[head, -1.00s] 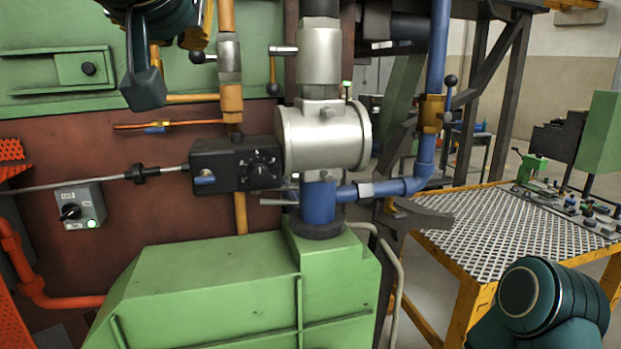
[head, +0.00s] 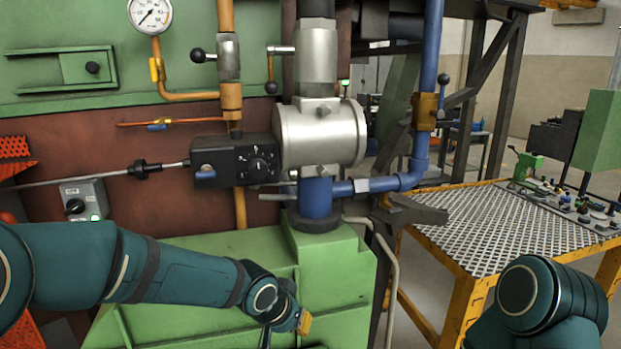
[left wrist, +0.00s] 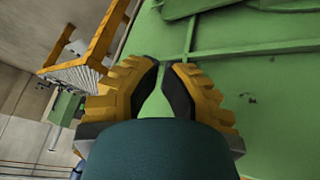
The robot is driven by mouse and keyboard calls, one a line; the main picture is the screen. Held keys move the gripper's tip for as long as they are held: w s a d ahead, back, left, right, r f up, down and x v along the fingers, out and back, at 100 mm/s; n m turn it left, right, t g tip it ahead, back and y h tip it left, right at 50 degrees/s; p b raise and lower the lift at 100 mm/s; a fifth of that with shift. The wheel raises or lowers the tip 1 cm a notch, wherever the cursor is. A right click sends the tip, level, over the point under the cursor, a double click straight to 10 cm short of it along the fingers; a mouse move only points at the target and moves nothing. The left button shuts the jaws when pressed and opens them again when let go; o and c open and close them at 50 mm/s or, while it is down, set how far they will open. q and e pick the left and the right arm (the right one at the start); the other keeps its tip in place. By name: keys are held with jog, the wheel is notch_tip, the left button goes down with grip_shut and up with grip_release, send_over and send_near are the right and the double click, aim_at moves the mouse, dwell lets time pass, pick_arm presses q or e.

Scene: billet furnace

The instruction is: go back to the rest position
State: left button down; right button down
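My left arm crosses the lower left of the head view. My left gripper (head: 303,322) hangs at its end in front of the green housing (head: 345,265), with one yellow finger showing. In the left wrist view, the left gripper (left wrist: 163,76) has two yellow fingers with black pads. A narrow gap separates their tips, and green surface shows through it. Nothing is held between them. My right arm is bent at the lower right of the head view; its gripper is out of the picture.
Above the housing are a silver valve body (head: 322,135), a black control box (head: 234,161) and a blue pipe (head: 424,130). A pressure gauge (head: 150,14) is at the top left. A yellow-framed mesh table (head: 490,225) stands right. A grey switch box (head: 84,201) is left.

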pick_arm(q)
jog(key=s+a+f+n+g, duration=0.1)
jog(key=s+a+f+n, duration=0.2)
jog(key=s+f, duration=0.6)
jog(key=s+a+f+n+g, duration=0.2)
jog(key=s+f, duration=0.8)
jog(key=f, duration=0.7)
jog(key=shift+a+f+n, duration=0.4)
jog(key=shift+a+n, duration=0.1)
jog(key=shift+a, duration=0.5)
